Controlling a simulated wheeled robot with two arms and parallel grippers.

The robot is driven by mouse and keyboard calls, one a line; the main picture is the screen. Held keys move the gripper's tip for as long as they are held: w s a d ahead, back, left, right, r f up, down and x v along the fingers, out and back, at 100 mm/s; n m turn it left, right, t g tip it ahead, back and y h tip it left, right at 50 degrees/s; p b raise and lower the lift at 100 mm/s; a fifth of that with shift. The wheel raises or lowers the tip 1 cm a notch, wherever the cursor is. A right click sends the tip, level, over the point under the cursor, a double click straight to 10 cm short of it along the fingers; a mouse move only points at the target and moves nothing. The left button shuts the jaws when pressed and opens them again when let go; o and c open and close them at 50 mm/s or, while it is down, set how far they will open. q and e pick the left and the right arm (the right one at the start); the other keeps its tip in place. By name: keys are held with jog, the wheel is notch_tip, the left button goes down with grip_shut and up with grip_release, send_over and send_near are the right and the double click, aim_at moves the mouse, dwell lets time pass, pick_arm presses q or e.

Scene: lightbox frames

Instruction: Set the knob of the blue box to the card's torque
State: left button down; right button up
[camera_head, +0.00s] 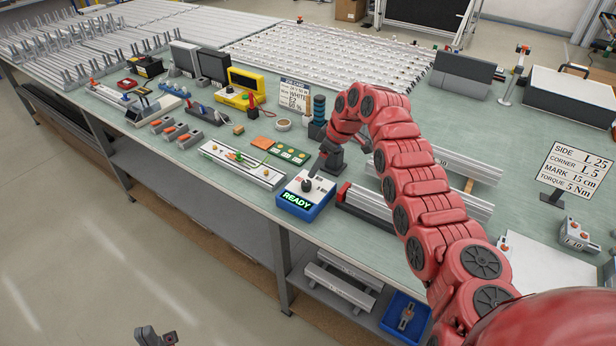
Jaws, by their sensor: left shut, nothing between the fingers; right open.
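The blue box (319,208) stands near the front edge of the bench, with a green lit READY display (296,201). Its dark knob (307,185) is on top; its setting is too small to read. The card (577,172) stands on the right and reads SIDE L 25, CORNER L 5, MARK 15 cm, TORQUE 5 Nm. My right gripper (322,168) is open just above and behind the box's knob, and I cannot tell whether it touches it. My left gripper (156,338) is shut and empty at the bottom edge, low in front of the bench.
A second card (294,96) stands farther back. A blue tray (405,315) sits on the lower shelf.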

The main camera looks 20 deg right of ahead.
aim_at(307, 183)
jog(key=p+x, duration=0.1)
jog(key=x, duration=0.4)
jog(key=shift+a, duration=0.2)
jog(key=b+x, duration=0.1)
jog(key=x, duration=0.1)
jog(key=shift+w+f, duration=0.1)
jog(key=shift+f, duration=0.2)
jog(key=shift+w+a+f+b, duration=0.1)
jog(key=shift+w+f+b, duration=0.1)
jog(key=shift+f+b, duration=0.35)
grip_shut()
